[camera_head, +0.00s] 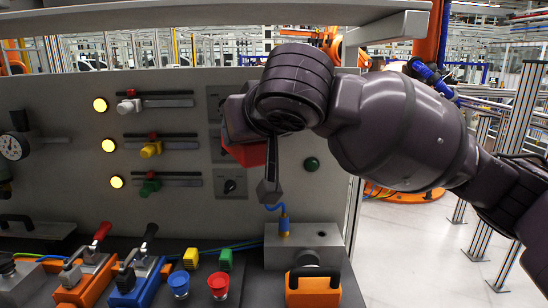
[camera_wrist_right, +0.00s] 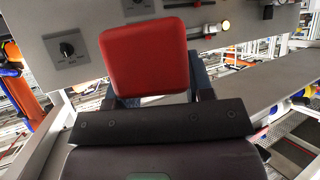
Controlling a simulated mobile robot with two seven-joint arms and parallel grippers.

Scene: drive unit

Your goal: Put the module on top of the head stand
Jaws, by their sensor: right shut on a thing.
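The red module (camera_head: 246,153) is held off the panel by my right gripper (camera_head: 262,165), whose arm comes in from the right. The gripper hides much of the module in the head view. In the right wrist view the red module (camera_wrist_right: 145,55) sits between the two dark fingers (camera_wrist_right: 150,85), and my gripper is shut on it. I cannot tell for certain which object is the head stand; a grey block (camera_head: 325,236) with a blue cable stands below the gripper, apart from it. My left gripper is not in view.
An orange piece with a black handle (camera_head: 313,285) sits in front of the grey block. A red button (camera_head: 218,284), a blue button (camera_head: 179,281), and orange and blue lever units (camera_head: 137,284) stand to the left. The upright panel (camera_head: 70,105) with sliders and lamps is close behind.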

